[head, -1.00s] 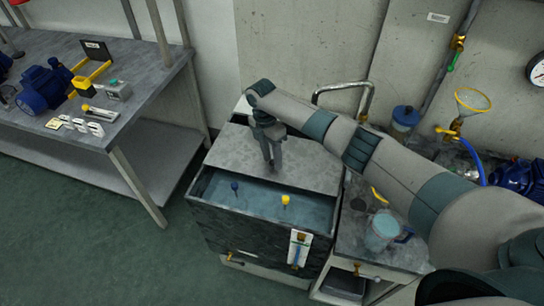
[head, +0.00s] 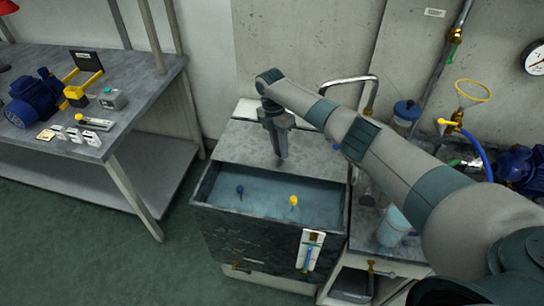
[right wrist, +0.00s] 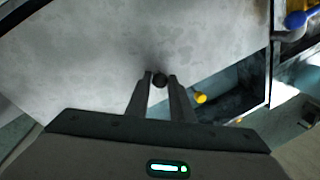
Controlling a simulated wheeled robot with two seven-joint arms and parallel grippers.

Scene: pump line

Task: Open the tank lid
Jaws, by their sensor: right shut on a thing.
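The tank (head: 262,240) is a dark, rectangular basin with water (head: 265,198) showing in its front part. Its flat grey lid (head: 240,148) covers the rear part, leaving a wide opening along the front. My right gripper (head: 281,158) points down onto the lid near its front edge. In the right wrist view, the fingers (right wrist: 160,84) are shut around a small dark knob (right wrist: 160,80) on the lid (right wrist: 90,60). The head view hides the knob behind the fingers. My left gripper is not in view.
A yellow float (head: 293,201) and a blue one (head: 239,190) show in the water. A side table with a cup (head: 394,228) stands right of the tank, partly behind my right arm. A workbench (head: 160,84) with a blue motor (head: 38,97) is at left. Floor between is clear.

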